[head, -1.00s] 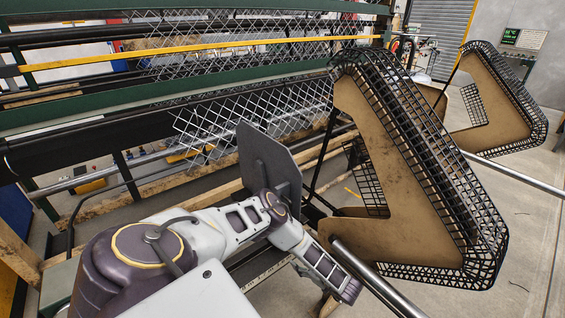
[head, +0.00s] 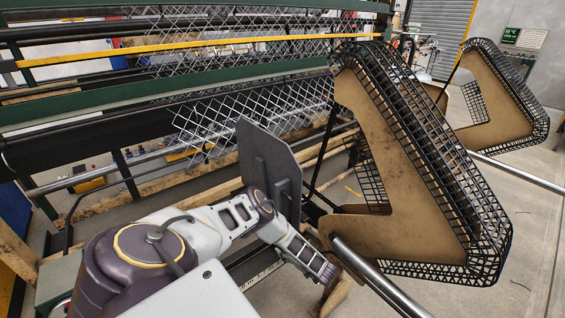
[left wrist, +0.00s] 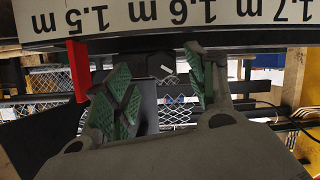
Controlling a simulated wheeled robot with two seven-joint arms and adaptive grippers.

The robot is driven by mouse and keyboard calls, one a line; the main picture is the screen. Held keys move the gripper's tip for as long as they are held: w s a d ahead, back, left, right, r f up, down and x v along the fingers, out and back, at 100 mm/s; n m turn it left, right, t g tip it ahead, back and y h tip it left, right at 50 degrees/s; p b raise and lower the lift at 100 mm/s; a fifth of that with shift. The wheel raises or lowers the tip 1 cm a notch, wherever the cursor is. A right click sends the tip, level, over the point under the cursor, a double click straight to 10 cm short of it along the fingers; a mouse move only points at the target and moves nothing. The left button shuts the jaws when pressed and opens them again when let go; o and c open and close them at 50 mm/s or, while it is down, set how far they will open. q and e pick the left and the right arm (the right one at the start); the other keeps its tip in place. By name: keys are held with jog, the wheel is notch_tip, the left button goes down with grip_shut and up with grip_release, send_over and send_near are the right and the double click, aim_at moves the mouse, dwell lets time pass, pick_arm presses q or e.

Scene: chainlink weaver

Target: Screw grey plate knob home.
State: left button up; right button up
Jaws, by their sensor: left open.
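The grey plate (head: 262,160) stands upright and tilted in the middle of the head view, behind my left arm. Its knob cannot be made out; the arm covers the plate's lower part. My left forearm slants down to the right in front of the plate, and the fingers cannot be made out in the head view. In the left wrist view my left gripper (left wrist: 157,60) is open, with green-padded fingers apart and nothing clearly held between them. A dark panel (left wrist: 50,135) lies at the left there; I cannot tell if it is the plate. My right gripper is not in view.
A white scale (left wrist: 190,12) with upside-down numbers crosses the wrist view's top, with a red strip (left wrist: 78,70) below it. A mesh-edged brown guard (head: 385,170) and a steel bar (head: 375,275) stand right of the arm. Chainlink mesh (head: 210,125) hangs behind.

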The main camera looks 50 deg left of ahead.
pick_arm(q)
jog(key=shift+b+x, duration=0.35)
jog(key=shift+x, duration=1.5)
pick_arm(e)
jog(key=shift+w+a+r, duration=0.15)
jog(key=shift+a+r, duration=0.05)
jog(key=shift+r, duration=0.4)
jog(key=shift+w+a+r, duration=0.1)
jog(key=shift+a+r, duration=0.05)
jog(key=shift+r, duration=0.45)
pick_arm(q)
jog(key=c, duration=1)
jog(key=shift+c, duration=0.2)
